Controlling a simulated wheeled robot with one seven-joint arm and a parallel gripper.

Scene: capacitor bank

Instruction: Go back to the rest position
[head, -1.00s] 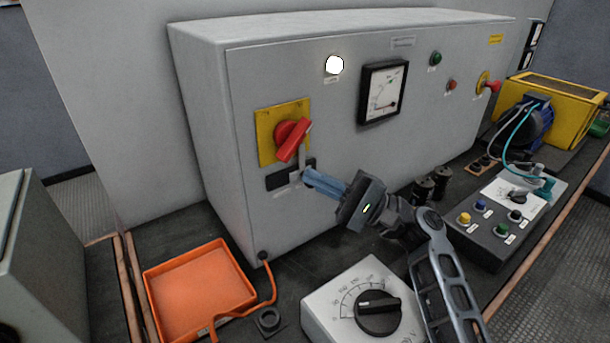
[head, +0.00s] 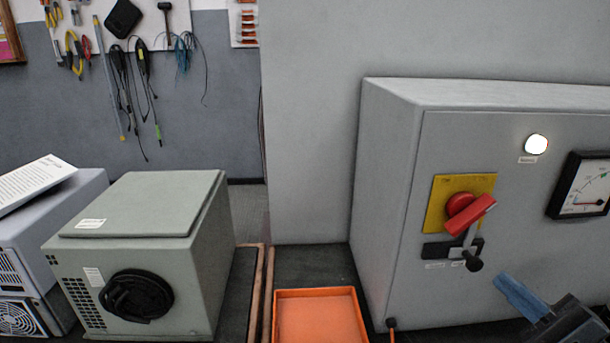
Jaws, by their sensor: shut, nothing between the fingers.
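My gripper (head: 506,283) is at the lower right of the head view, with its blue fingers closed together and nothing between them. It is in front of the grey cabinet (head: 396,200), apart from the lever with a black knob (head: 473,261) to its upper left. The red rotary handle (head: 470,212) sits on a yellow plate (head: 447,205) above that lever and is tilted. Most of my arm is cut off by the lower right edge.
An orange tray (head: 318,292) lies on the bench left of the cabinet. A lit white lamp (head: 536,144) and a meter (head: 583,186) are on the cabinet front. Tools hang on the back wall.

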